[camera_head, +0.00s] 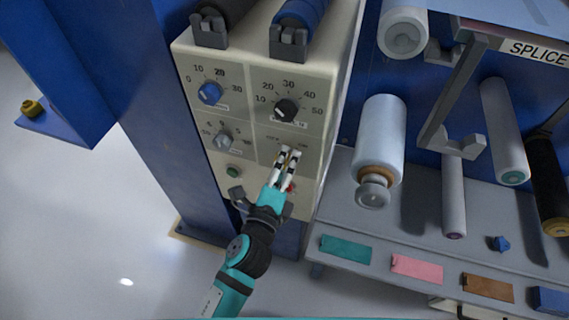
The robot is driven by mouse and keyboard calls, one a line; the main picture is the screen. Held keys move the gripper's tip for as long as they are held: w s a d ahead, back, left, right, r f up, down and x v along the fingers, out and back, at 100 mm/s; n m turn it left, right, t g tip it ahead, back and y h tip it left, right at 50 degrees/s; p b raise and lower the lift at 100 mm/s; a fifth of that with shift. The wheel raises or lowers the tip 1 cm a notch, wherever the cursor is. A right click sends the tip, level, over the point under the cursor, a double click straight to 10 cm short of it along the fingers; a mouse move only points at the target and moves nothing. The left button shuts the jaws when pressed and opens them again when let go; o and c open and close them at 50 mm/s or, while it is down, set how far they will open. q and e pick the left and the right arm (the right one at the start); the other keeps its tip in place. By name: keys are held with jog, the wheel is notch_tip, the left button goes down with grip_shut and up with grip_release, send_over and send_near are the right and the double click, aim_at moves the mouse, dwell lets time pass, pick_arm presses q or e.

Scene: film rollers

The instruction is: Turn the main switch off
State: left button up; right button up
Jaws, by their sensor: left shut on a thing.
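A cream control panel (250,85) stands on the blue machine frame, with dials and buttons on its front. My left gripper (287,153) reaches up from below to the lower right section of the panel. Its white and black fingers are shut on what appears to be the main switch, which the fingers mostly hide. I cannot tell the switch's position. A small red part (291,187) shows beside the fingers, partly covered. My right gripper is not in view.
The panel also carries a blue dial (210,94), a black dial (286,110), a grey dial (223,141) and a green button (233,171). A wrapped roll (379,135) and grey rollers stand to the right, above a shelf with coloured tags (346,249).

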pick_arm(q)
jog(key=n, duration=0.4)
jog(key=shift+n, duration=0.4)
dwell(0.4)
jog(key=o, duration=1.2)
jog(key=shift+c, duration=0.2)
jog(key=v, duration=1.2)
